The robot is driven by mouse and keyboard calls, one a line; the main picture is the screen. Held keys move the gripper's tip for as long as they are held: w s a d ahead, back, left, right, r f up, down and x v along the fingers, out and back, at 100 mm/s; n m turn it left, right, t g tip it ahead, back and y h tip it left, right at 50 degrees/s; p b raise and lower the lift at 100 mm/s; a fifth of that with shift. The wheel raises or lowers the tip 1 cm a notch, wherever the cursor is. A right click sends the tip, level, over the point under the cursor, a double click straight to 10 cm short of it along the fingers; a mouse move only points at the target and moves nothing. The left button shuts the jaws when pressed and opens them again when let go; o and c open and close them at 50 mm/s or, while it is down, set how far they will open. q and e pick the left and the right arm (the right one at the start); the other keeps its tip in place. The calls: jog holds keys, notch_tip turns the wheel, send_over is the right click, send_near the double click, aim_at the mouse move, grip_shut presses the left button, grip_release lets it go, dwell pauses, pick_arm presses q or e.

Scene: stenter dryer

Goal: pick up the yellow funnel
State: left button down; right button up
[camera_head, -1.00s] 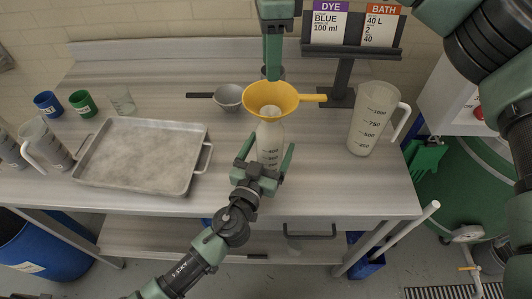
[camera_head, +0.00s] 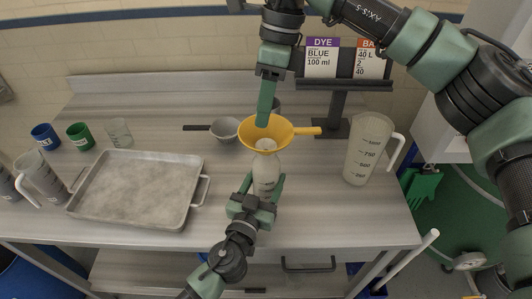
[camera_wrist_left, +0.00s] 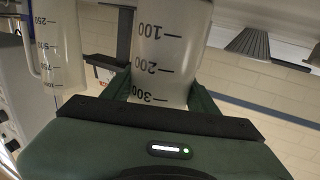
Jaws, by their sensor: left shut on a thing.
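The yellow funnel (camera_head: 283,129) is at the mouth of the clear graduated bottle (camera_head: 266,175), wide rim up and handle pointing right. I cannot tell whether its spout is seated in the neck. My left gripper (camera_head: 260,190) is shut around the bottle's body; the bottle also shows between its fingers in the left wrist view (camera_wrist_left: 168,50). My right gripper (camera_head: 264,118) comes from above, with its fingertips at the funnel's far rim. Its fingers overlap in the head view, so I cannot tell how far apart they are or whether they grip the rim.
A grey bowl (camera_head: 225,129) with a dark handle lies left of the funnel. A graduated jug (camera_head: 366,150) stands to the right, before the sign stand (camera_head: 336,105). A metal tray (camera_head: 135,188), blue cup (camera_head: 45,136), green cup (camera_head: 80,135) and glass beaker (camera_head: 119,133) are farther left.

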jog(key=m+y, duration=0.1)
jog(key=s+f+m+g+y, duration=0.1)
jog(key=m, duration=0.1)
jog(key=d+f+m+g+y, duration=0.1)
jog(key=m, duration=0.1)
jog(key=shift+s, duration=0.15)
jog(key=d+m+y, duration=0.1)
jog(key=m, duration=0.1)
jog(key=d+m+g+y, duration=0.1)
jog(key=m+y, duration=0.1)
jog(key=m, duration=0.1)
jog(key=d+m+y, duration=0.1)
jog(key=m, duration=0.2)
jog(key=shift+s+f+g, duration=0.3)
jog(key=shift+s+f, duration=0.05)
jog(key=shift+f, duration=0.05)
jog(key=d+m+y, duration=0.3)
jog(key=m, duration=0.3)
jog(key=m+t+y, duration=0.2)
jog(key=m, duration=0.4)
send_near(264, 151)
jog(key=x, duration=0.5)
jog(key=w+f+x, duration=0.1)
jog(key=x, duration=0.1)
jog(key=shift+a, duration=0.3)
grip_shut()
